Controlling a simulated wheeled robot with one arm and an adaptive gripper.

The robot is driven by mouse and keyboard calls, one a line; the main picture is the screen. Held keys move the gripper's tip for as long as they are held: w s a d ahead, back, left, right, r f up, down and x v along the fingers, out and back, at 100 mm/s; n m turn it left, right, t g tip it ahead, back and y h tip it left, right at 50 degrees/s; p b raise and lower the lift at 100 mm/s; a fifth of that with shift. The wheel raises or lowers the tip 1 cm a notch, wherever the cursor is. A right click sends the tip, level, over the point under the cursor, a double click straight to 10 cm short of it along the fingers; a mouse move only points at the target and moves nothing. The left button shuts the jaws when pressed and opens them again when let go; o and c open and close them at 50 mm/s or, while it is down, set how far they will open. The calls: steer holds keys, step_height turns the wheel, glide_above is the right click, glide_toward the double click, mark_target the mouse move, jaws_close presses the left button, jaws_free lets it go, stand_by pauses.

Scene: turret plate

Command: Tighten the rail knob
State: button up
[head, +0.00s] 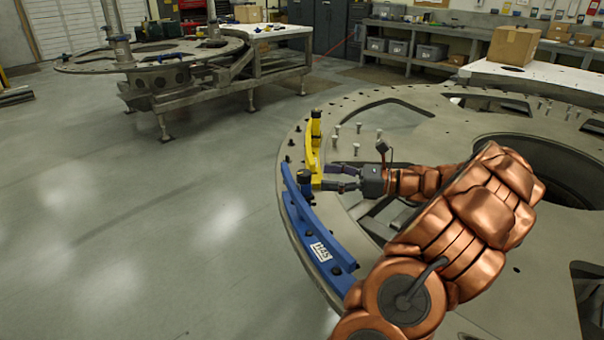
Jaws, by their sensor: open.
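A blue rail (322,238) with a white label lies along the left rim of the large grey turret plate (420,112). A dark knob (304,178) stands near the blue rail's far end. A yellow rail piece (312,150) follows on the rim beyond it, with a dark fitting at its far end. My gripper (323,178) is open. It reaches left across the plate, with its fingers just right of the knob and beside the yellow piece's near end. I cannot tell whether the fingers touch the knob.
Several upright bolts (357,150) stand on the plate behind my gripper. Open floor (150,230) lies left of the plate. A second round plate on a stand (170,75) is at the back left. A cardboard box (513,46) sits on a white table at the back right.

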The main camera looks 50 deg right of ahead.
mark_target(304, 172)
steer(key=x, duration=0.6)
steer(key=shift+w+a, duration=0.2)
steer(key=shift+a, duration=0.1)
steer(key=shift+c, duration=0.2)
steer(key=c, duration=1.1)
